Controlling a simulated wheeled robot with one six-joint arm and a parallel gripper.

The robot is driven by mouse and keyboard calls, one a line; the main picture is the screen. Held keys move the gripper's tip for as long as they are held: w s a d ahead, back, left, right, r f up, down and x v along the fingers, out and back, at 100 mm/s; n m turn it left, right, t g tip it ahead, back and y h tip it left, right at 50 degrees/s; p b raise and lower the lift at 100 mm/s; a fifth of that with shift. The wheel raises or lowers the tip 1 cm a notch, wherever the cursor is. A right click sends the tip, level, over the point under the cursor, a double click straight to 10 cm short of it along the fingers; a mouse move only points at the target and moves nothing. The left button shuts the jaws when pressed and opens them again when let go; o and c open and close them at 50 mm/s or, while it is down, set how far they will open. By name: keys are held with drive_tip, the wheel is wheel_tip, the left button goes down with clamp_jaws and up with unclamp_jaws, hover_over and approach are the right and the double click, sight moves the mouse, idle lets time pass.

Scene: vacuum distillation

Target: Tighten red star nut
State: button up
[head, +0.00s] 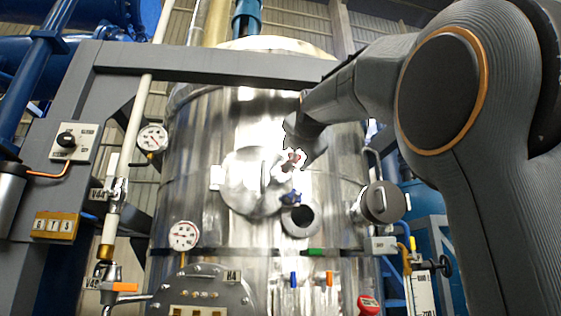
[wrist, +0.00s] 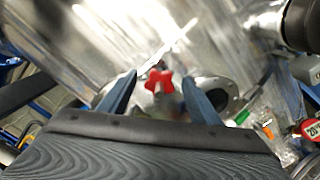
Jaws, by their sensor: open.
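The red star nut (head: 293,158) is on the front of the shiny metal vessel (head: 225,125), near a round flange. In the wrist view the red star nut (wrist: 159,81) shows between the two blue fingers of my gripper (wrist: 160,90). The fingers are apart, one on each side of the nut, with a gap on both sides. I cannot tell how deep the nut sits between them. In the head view my gripper (head: 290,160) is at the nut and partly washed out by glare. A blue star nut (head: 291,198) is just below the red one.
A round open port (head: 300,221) is below the nuts. A capped side port (head: 383,202) juts out at the right. Pressure gauges (head: 152,138) and a vertical pipe stand left. A grey beam (head: 210,64) crosses above.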

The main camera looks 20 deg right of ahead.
drive_tip(key=shift+x, duration=0.8)
drive_tip(key=c, duration=1.1)
drive_tip(key=shift+o, duration=0.2)
